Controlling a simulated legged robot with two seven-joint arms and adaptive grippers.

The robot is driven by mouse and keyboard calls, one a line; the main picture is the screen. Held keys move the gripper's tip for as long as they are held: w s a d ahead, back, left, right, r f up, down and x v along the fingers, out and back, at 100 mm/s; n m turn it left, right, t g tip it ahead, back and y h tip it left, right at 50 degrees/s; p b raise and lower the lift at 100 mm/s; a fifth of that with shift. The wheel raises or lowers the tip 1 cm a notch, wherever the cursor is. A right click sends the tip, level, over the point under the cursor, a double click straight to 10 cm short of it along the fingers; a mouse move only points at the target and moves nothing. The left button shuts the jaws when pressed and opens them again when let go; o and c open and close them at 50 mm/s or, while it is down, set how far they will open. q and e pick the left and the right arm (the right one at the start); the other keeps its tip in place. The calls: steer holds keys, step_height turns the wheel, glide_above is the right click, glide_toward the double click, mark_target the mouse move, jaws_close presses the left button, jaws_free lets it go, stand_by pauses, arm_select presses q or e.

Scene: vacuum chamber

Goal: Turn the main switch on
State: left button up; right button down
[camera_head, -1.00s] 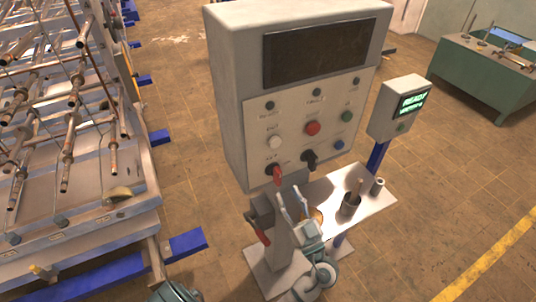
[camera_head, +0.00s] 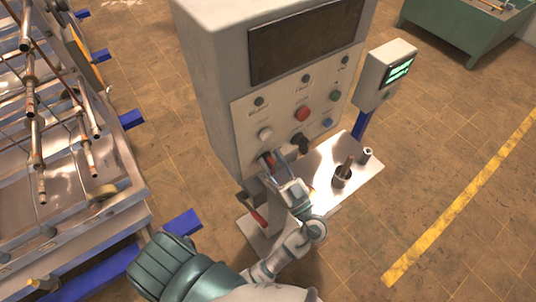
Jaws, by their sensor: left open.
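The control cabinet (camera_head: 232,105) stands upright with a dark screen and a panel of knobs and buttons. My right gripper is not in view.
A black rotary switch (camera_head: 299,143) is just right of the red one. A red button (camera_head: 302,114) and a white button (camera_head: 265,134) are above. A red lever (camera_head: 258,217) is on the pedestal. A small shelf (camera_head: 368,178) holds a dark cup (camera_head: 342,178).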

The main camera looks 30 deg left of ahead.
arm_select(q)
steer(key=shift+d, duration=0.4)
steer(key=c, duration=0.4)
steer(key=shift+a, duration=0.2)
jaws_close()
steer(key=shift+s+a, duration=0.15)
steer(key=shift+a, duration=0.25)
